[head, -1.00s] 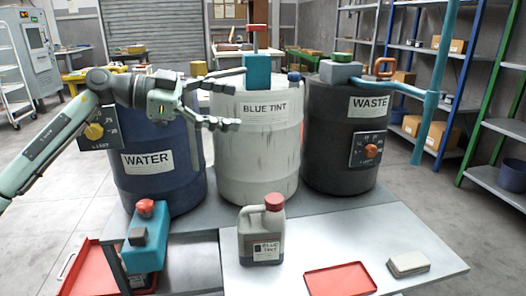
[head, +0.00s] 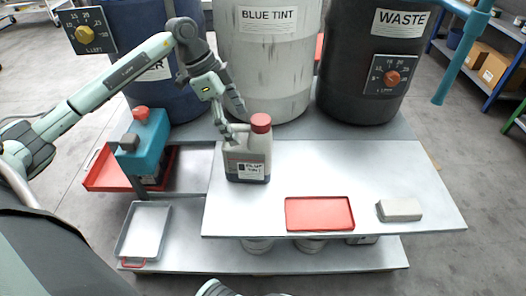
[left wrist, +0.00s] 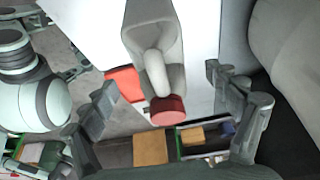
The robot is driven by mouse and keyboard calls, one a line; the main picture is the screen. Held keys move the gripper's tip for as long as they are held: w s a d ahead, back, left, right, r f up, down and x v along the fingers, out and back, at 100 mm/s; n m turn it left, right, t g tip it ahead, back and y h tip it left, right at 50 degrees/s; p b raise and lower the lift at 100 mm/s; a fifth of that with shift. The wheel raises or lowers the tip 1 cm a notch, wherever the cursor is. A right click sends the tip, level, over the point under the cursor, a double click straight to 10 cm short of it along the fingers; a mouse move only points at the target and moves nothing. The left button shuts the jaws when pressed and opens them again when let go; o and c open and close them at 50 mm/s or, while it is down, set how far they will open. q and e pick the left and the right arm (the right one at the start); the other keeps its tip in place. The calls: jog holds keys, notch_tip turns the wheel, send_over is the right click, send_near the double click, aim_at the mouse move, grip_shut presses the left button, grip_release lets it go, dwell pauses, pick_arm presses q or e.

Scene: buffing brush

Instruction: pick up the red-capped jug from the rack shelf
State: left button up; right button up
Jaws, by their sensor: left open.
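The jug (head: 246,160) is grey-white with a dark lower part, a label and a red cap (head: 261,123). It stands upright on the pale metal top in front of the blue tint barrel. My left gripper (head: 236,118) is open at the jug's upper left, close to the cap and handle. In the left wrist view, the jug (left wrist: 135,40) with its handle and red cap (left wrist: 167,110) shows between the spread fingers of the left gripper (left wrist: 168,105). I cannot tell whether a finger touches it. My right gripper is not clearly seen.
Behind the jug stand the blue tint barrel (head: 268,65) and waste barrel (head: 385,60). A teal pump (head: 145,145) with a red knob is at left. A red tray (head: 320,213) and a pale block (head: 400,210) lie right of the jug. The top between them is clear.

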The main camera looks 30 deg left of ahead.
aim_at(245, 140)
pick_arm(q)
jog(key=x, duration=0.7)
jog(key=shift+s+f, duration=0.15)
jog(key=shift+f, duration=0.3)
jog(key=shift+c, duration=0.3)
jog(key=c, duration=1.5)
jog(key=shift+r, duration=0.1)
jog(key=shift+c, duration=0.2)
